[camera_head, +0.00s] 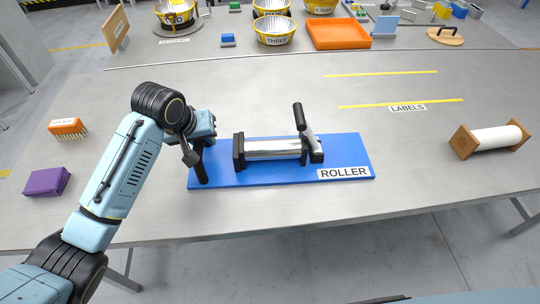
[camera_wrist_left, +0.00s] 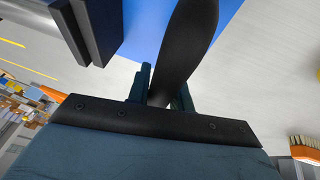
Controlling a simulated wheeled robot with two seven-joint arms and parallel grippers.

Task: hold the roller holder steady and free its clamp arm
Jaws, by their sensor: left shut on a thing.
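The roller holder is a blue board (camera_head: 255,177) labelled ROLLER, lying flat on the table. It carries a shiny metal roller (camera_head: 272,149) lying between two dark end supports. The clamp arm (camera_head: 300,118), dark-handled, stands up tilted at the roller's right end. A black upright handle (camera_head: 201,168) rises from the board's left end. My left gripper (camera_head: 201,142) is shut on this handle near its top; in the left wrist view the handle (camera_wrist_left: 190,40) passes between the fingers. My right gripper is not in view.
A white roll on wooden ends (camera_head: 497,137) stands at the right. A purple block (camera_head: 47,181) and an orange brush (camera_head: 67,127) lie at the left. Yellow bowls (camera_head: 275,30) and an orange tray (camera_head: 337,33) are on the back table. The table around the board is clear.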

